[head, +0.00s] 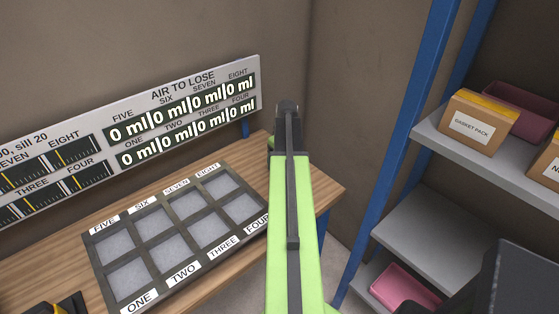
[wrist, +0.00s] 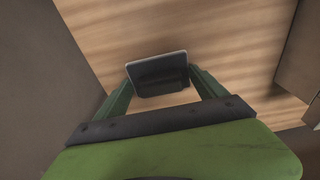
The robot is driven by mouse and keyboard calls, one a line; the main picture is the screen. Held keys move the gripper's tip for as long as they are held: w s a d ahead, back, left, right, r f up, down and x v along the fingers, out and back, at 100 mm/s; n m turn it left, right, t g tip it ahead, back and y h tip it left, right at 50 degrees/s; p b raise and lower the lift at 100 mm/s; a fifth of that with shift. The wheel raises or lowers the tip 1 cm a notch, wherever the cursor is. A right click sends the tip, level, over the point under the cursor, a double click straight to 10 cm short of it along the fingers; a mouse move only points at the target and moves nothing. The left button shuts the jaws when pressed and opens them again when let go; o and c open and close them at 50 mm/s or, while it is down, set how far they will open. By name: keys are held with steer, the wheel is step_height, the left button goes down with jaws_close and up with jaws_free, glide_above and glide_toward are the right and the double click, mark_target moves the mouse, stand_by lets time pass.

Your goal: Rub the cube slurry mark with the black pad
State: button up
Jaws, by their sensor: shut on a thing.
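In the wrist view my gripper (wrist: 160,84) is shut on a dark, flat pad (wrist: 158,72) with a pale edge, held between its two green fingers. Wood of the bench (wrist: 225,40) shows beyond the pad; I cannot tell how far the pad is above it. In the head view my green arm (head: 291,230) reaches toward the bench's back right corner and hides the fingers and the pad. A tray (head: 172,238) with cells labelled ONE to EIGHT lies on the bench (head: 320,185), left of the arm. I cannot make out a cube slurry mark in either view.
A panel headed AIR TO LOSE (head: 185,115) stands behind the tray, its readouts showing 0 ml. A shelf rack with a blue post (head: 395,150) at right holds a GASKET PACK box (head: 470,128) and a pink bin (head: 402,288). Walls close in behind the bench corner.

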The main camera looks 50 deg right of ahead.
steer(key=shift+r+p, duration=2.9)
steer(key=shift+p, duration=0.05)
steer(key=shift+r, duration=0.1)
steer(key=shift+r+p, duration=1.4)
steer(key=shift+p, duration=0.1)
